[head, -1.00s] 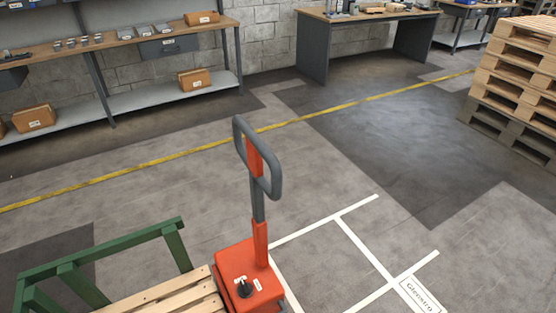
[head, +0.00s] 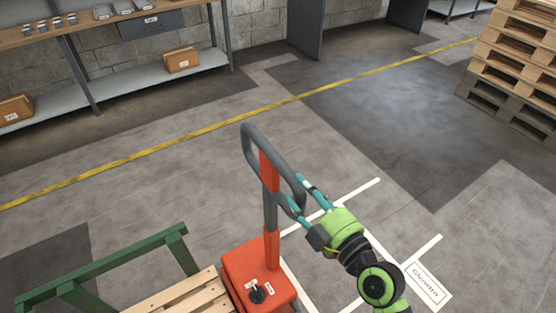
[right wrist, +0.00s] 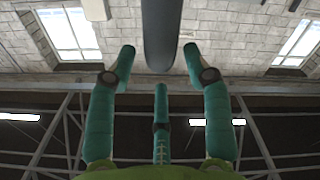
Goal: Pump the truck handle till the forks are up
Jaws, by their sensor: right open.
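The truck's handle (head: 247,146) is a grey loop with a red centre piece on a grey and red shaft. It stands nearly upright above the orange truck body (head: 243,270). My right gripper (head: 298,192), with teal fingers, is at the right side of the loop. It is open. In the right wrist view the dark grey bar of the handle (right wrist: 160,25) lies in line with the gap between the two upper fingertips. I cannot tell whether they touch it. The forks are hidden. My left gripper is out of view.
A wooden slatted load (head: 180,295) and a green frame (head: 100,262) are at the lower left. A shelf bench with boxes (head: 181,60) stands at the back left, stacked pallets (head: 510,60) at the far right. Floor beyond the yellow line (head: 330,92) is largely clear.

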